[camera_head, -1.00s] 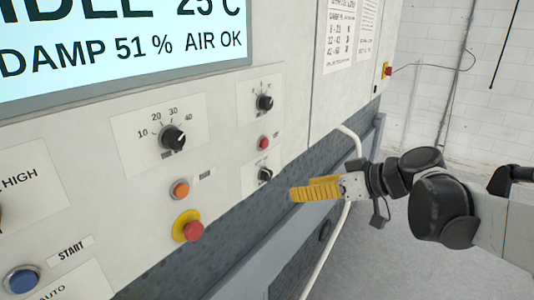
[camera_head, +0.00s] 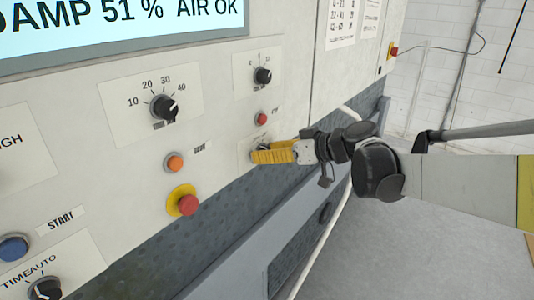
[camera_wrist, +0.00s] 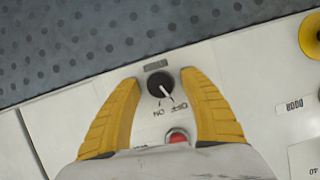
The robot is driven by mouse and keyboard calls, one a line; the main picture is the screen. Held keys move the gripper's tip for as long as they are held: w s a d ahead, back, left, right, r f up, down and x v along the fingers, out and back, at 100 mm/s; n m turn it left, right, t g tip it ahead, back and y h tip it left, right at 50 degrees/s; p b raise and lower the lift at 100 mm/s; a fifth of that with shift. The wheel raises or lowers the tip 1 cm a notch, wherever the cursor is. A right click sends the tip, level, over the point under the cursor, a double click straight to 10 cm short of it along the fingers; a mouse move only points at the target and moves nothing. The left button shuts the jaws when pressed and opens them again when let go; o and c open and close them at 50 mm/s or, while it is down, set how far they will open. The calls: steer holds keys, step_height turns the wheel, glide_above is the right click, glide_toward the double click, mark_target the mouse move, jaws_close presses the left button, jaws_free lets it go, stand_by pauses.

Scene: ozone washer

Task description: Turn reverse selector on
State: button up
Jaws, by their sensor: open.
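In the wrist view, a black round selector knob (camera_wrist: 158,80) with a white pointer line sits on a pale plate marked ON and OFF, upside down in this view. The pointer slants toward the OFF mark. My gripper (camera_wrist: 161,79) is open, its two yellow fingers on either side of the knob. I cannot tell whether either finger touches it. In the head view my gripper (camera_head: 257,157) is at the lower right of the panel and hides most of the selector.
A red button (camera_head: 262,118) sits just above the selector and also shows between the fingers in the wrist view (camera_wrist: 177,136). Another black dial (camera_head: 262,76) is higher up. An orange button (camera_head: 174,162) and a red emergency button (camera_head: 187,204) are to the left.

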jaws_close()
stand_by(0.3)
steer(key=shift+d+m+g+y, duration=0.1)
steer(key=shift+m+g+y, duration=0.5)
steer(key=shift+m, duration=0.6)
steer(key=m+g+y, duration=0.1)
steer(key=m, duration=0.2)
steer(key=shift+f+y, duration=0.1)
steer(key=shift+y, duration=0.2)
